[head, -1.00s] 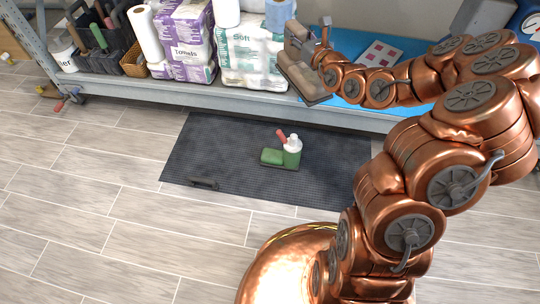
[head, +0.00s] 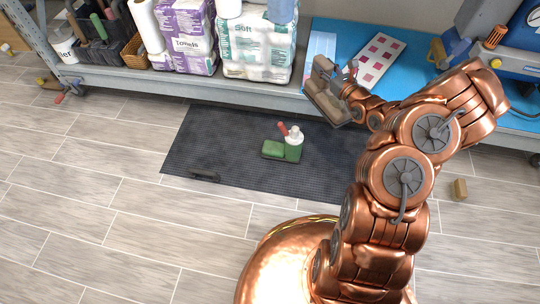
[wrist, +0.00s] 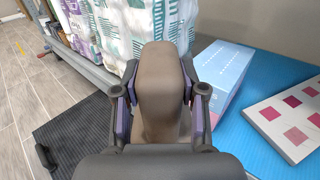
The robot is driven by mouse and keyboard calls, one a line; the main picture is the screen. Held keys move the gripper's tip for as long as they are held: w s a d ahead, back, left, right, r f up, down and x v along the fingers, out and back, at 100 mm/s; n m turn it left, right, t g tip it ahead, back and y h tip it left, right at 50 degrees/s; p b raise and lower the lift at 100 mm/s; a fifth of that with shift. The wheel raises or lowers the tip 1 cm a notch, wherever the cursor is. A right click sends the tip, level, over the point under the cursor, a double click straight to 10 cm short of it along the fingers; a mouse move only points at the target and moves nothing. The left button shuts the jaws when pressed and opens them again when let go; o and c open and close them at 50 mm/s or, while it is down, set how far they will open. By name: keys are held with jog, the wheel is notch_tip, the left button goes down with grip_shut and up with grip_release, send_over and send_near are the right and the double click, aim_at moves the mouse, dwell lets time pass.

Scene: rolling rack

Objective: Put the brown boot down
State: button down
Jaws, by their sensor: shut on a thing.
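The brown boot (wrist: 160,85) is between the two fingers of my gripper (wrist: 160,105) in the wrist view, with a finger pad against each side. My gripper is shut on it. In the head view the boot (head: 327,98) is tilted and shows at the front edge of the low shelf, above the dark floor mat. My gripper also shows there (head: 348,78), partly hidden against the boot. The boot's lower part is hidden in the wrist view.
A blue mat (head: 420,68) covers the shelf's right part, with a light-blue box (head: 320,45) and a swatch card (head: 381,62). Paper packs (head: 258,50) stand left. A green item and bottle (head: 293,147) are on the floor mat (head: 225,137). A small block (head: 460,189) lies right.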

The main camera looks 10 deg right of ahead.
aim_at(326, 89)
jog(key=shift+n+g+y, duration=0.3)
jog(key=shift+n+y, duration=0.1)
jog(key=shift+y, duration=0.2)
jog(key=s+f, duration=0.1)
jog(key=f, duration=0.1)
jog(key=s+d+f, duration=0.1)
jog(key=f, duration=0.2)
jog(key=s+f, duration=0.1)
jog(key=f, duration=0.1)
jog(key=shift+s+d+f, duration=0.2)
jog(key=shift+d+f, duration=0.05)
jog(key=shift+f, duration=0.15)
jog(key=s+a+f+n+g+y, duration=0.2)
jog(key=s+f+y, duration=0.1)
jog(key=s+f, duration=0.75)
jog(key=s+a+f+n+g+y, duration=0.2)
jog(key=s+f+n+y, duration=0.1)
jog(key=s+f, duration=0.75)
jog(key=w+d+f+b, duration=0.2)
jog(key=w+d+b, duration=0.1)
jog(key=w, duration=0.4)
jog(key=w+d+f+b, duration=0.2)
jog(key=w+d+b, duration=0.1)
jog(key=w+b, duration=0.2)
jog(key=shift+w+d+f, duration=0.4)
jog(key=shift+w, duration=0.65)
jog(key=c, duration=0.7)
grip_release()
jog(key=shift+o, duration=0.2)
